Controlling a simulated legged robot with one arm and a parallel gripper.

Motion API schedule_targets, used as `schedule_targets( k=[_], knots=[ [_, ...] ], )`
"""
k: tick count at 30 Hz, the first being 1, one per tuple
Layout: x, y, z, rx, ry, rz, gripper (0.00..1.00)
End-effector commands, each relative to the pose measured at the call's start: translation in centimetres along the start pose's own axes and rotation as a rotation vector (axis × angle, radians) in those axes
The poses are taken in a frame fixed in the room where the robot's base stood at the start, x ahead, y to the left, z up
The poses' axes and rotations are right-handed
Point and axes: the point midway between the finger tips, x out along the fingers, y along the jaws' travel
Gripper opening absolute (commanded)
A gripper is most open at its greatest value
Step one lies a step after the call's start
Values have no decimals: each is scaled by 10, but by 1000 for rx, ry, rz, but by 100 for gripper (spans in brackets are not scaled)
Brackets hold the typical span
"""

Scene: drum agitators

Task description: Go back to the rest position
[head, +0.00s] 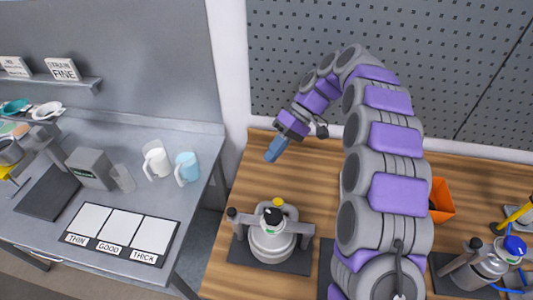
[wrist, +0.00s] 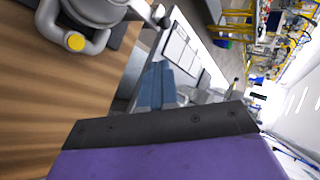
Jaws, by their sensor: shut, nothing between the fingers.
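My gripper (head: 276,149) is at the end of my purple and grey arm, in the upper middle of the head view. It points down and left and is shut and empty. It hangs above the wooden table (head: 226,262), behind a drum agitator (head: 271,242) and apart from it. In the wrist view the blue fingers (wrist: 157,84) are together. The agitator's grey frame and yellow knob (wrist: 75,41) show at the top left there.
A second agitator (head: 478,268) and an orange bin (head: 442,202) are at the right. A grey pegboard (head: 300,50) stands behind. The left bench holds a white mug (head: 156,160), a blue mug (head: 187,168) and a THIN/GOOD/THICK board (head: 122,233). A gap separates bench and table.

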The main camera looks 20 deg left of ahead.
Motion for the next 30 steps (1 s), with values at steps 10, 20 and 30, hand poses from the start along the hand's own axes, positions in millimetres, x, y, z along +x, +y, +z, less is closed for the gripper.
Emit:
schedule_targets(
  k=[10,20,30],
  knots=[
    [-19,0,2,0,0,-3,0],
    [-21,-2,5,12,4,5,0],
    [-37,-29,68,199,42,108,0]
  ],
)
